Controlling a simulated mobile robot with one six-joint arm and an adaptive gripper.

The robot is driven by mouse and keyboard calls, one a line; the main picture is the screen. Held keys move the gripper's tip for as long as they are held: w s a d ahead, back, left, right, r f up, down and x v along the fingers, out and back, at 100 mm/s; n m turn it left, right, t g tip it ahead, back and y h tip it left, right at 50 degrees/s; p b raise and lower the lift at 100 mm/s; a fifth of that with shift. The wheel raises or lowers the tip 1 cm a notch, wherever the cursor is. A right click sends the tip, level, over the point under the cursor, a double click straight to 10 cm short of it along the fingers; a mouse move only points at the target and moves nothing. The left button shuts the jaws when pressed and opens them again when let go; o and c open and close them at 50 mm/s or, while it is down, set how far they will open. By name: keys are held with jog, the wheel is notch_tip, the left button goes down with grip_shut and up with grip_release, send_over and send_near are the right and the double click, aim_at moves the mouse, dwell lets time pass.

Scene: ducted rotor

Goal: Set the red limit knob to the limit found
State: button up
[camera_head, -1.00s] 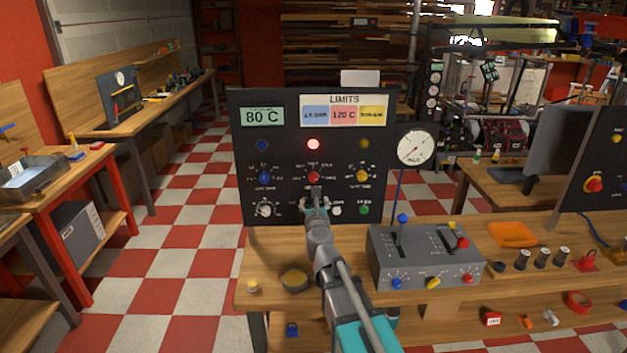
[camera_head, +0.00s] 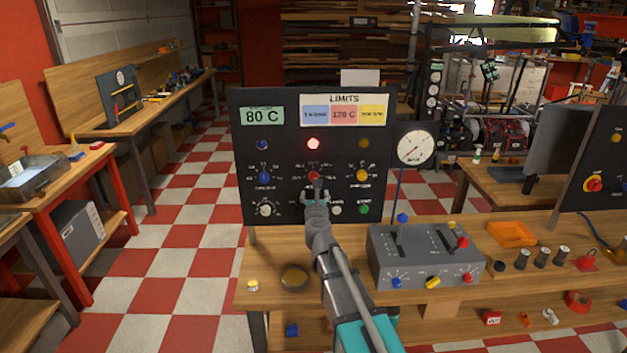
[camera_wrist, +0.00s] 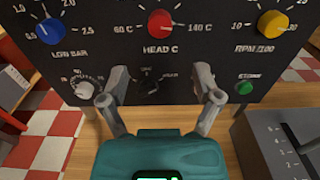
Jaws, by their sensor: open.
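The red limit knob (camera_head: 313,176) sits in the middle of the black panel, below a lit red lamp (camera_head: 313,144). In the wrist view the red knob (camera_wrist: 160,22) is labelled HEAD C, with a scale from 60 C to 140 C; its exact setting is unclear. The limits card (camera_head: 344,112) reads 120 C on its red field. A green display (camera_head: 263,116) reads 80 C. My gripper (camera_wrist: 161,92) is open and empty, below the red knob and apart from it. In the head view my gripper (camera_head: 318,188) partly covers the panel.
Blue (camera_wrist: 49,31) and yellow (camera_wrist: 272,24) knobs flank the red one. A white knob (camera_wrist: 83,90) and a green button (camera_wrist: 244,88) sit lower. A grey lever box (camera_head: 425,258) and a dial gauge (camera_head: 415,147) stand at the right.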

aim_at(313, 176)
jog(key=w, duration=1)
jog(key=shift+d, duration=0.15)
jog(key=shift+c, duration=0.2)
grip_shut()
